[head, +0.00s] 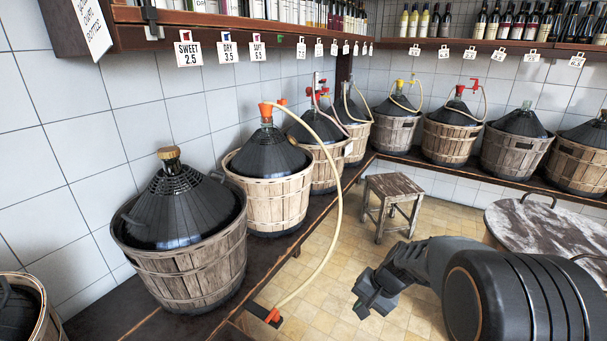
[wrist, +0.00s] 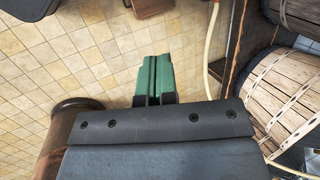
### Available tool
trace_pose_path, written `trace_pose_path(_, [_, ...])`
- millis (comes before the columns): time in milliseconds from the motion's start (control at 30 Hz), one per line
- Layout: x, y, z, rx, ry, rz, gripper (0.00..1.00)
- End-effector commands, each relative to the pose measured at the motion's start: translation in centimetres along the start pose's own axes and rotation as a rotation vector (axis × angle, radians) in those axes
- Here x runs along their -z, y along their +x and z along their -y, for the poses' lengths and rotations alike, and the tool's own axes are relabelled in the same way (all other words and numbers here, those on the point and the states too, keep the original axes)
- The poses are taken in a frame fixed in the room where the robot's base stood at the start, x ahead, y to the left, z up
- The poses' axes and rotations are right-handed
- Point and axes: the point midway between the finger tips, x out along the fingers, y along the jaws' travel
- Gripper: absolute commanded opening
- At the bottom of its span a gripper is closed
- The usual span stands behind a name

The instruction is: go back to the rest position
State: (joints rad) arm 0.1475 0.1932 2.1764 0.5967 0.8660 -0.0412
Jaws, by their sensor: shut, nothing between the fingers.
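My gripper (head: 370,297) hangs over the tiled floor in the lower right of the head view, clear of the baskets and the bench. In the wrist view its two green fingers (wrist: 154,78) lie side by side, shut with nothing between them. A demijohn with a cork (head: 170,153) sits in a wooden basket (head: 190,272) at the near left. Behind it stands a demijohn with an orange cap (head: 266,110) in a paler basket (head: 270,200). A cream hose (head: 333,225) runs from that cap down to an orange-tipped end (head: 272,315) at the bench edge.
A small wooden stool (head: 393,190) stands on the floor beyond my gripper. A round, worn-topped barrel table (head: 540,222) is at the right. More basketed demijohns (head: 450,137) line the back bench. Bottles fill the shelves above. Open floor (head: 330,250) lies between bench and stool.

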Motion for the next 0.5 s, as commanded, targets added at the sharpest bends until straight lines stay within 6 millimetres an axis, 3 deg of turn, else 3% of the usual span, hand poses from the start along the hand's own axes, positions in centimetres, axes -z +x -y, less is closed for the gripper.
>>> trace_pose_path(33, [-2.0,-4.3,1.4,-0.031,-0.078,-0.037,0.00])
trace_pose_path(200, [-7.1,-12.2,2.4,-0.155,-0.301,-0.146,0.00])
trace_pose_path(333, [-9.9,-16.6,2.3,-0.236,-0.428,-0.224,0.00])
trace_pose_path(500, [-12.1,-20.1,1.9,-0.311,-0.534,-0.303,0.00])
